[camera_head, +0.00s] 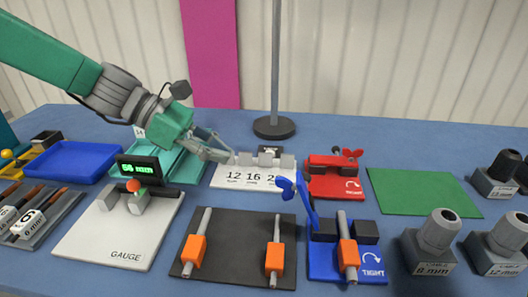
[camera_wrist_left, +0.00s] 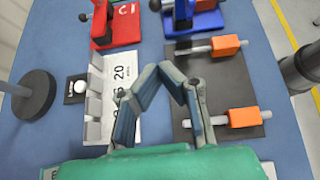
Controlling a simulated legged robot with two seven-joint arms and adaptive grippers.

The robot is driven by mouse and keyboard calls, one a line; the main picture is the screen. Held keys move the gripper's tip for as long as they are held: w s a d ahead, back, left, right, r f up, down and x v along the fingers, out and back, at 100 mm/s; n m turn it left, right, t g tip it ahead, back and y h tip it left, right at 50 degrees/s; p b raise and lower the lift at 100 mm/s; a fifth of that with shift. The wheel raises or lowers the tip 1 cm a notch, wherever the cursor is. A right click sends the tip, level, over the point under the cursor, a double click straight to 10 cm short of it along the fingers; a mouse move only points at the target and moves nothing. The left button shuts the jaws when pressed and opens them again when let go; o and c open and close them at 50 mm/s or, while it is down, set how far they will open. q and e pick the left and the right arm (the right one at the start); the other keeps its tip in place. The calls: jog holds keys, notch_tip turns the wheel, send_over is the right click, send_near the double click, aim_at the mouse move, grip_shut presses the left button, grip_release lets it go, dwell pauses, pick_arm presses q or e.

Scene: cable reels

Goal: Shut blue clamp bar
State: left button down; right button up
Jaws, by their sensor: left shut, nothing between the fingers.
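The blue clamp (camera_head: 320,268) stands right of centre on the table, with two dark blocks on its base and a label reading TIGHT. Its blue bar (camera_head: 309,212) is raised, standing up and leaning left. A grey rod with an orange block (camera_head: 348,252) lies in the clamp. The blue clamp also shows at the top of the left wrist view (camera_wrist_left: 208,20), partly cut off by the frame. My left gripper (camera_head: 226,152) is shut and empty, above the white numbered board, left of and behind the bar, not touching it. It also shows in the left wrist view (camera_wrist_left: 160,72). My right gripper is not in view.
A red clamp (camera_head: 325,184) stands behind the blue one. The dark mat (camera_head: 240,240) with two orange-blocked rods lies left of it. Grey cable holders (camera_head: 432,245) stand to the right. A lamp-like pole (camera_head: 275,126) rises at the back. The green mat (camera_head: 420,192) is bare.

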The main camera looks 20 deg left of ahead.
aim_at(308, 193)
pick_arm(q)
jog(key=b+x, duration=0.2)
jog(key=x, duration=0.7)
jog(key=shift+d+f, duration=0.15)
jog(key=shift+d, duration=0.1)
jog(key=d, duration=0.2)
jog(key=shift+w+d, duration=0.35)
jog(key=shift+d, duration=0.05)
jog(key=shift+w+d+r+b, duration=0.25)
jog(key=shift+d+r+b, duration=0.05)
jog(key=shift+d, duration=0.1)
jog(key=shift+d, duration=0.3)
